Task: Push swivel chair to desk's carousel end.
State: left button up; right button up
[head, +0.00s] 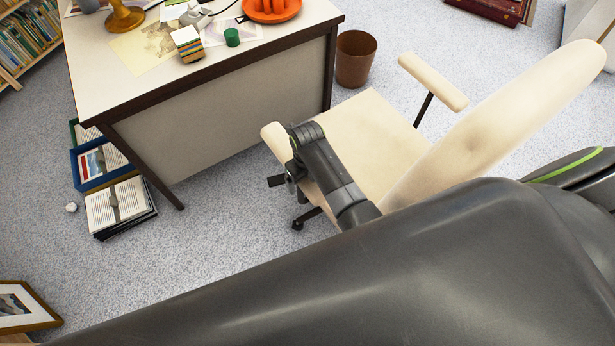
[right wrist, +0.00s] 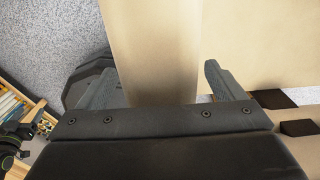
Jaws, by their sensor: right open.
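The cream swivel chair (head: 375,130) stands at the right end of the desk (head: 230,105), its seat angled toward the desk and its tall back toward the lower right. An orange carousel (head: 271,9) sits on the desktop near the right far part. My right gripper (head: 287,180) is at the chair's near armrest (head: 272,138). In the right wrist view the open fingers (right wrist: 162,85) stand on either side of a cream chair part (right wrist: 150,45), which looks like that armrest; contact cannot be told. My left gripper is not in view.
A brown waste bin (head: 356,58) stands beside the desk's right end, close behind the chair. Boxes of papers (head: 118,205) lie on the carpet by the desk's left leg. A framed print (head: 22,307) is at lower left. Carpet between is clear.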

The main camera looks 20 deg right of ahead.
jog(key=shift+f, duration=0.1)
jog(key=shift+c, duration=0.3)
grip_shut()
dwell(0.4)
